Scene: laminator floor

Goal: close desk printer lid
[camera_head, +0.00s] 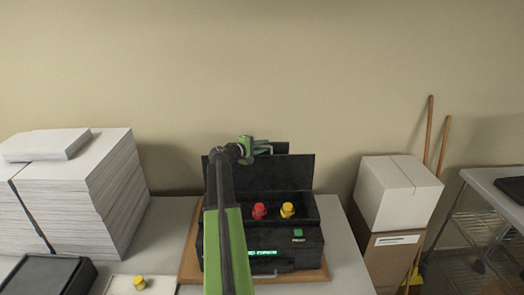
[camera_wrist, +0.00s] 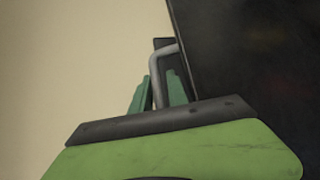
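The desk printer (camera_head: 265,243) is a black case with a green display on its front. Its black lid (camera_head: 293,172) stands upright at the back, open. A grey bent handle (camera_wrist: 165,53) is beside the dark lid (camera_wrist: 240,55) in the wrist view. My gripper (camera_head: 262,148) is at the lid's top edge, and its green fingers (camera_wrist: 158,82) stand apart on either side of the handle's bar. A gap shows between the bar and the right finger, so it looks open around the handle. My arm hides the printer's left part.
A red knob (camera_head: 259,210) and a yellow knob (camera_head: 287,209) stand inside the printer. A paper stack (camera_head: 110,185), a black tray (camera_head: 45,278) and a yellow knob (camera_head: 140,283) are to the left. Boxes (camera_head: 398,193) stand right. The wall is close behind.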

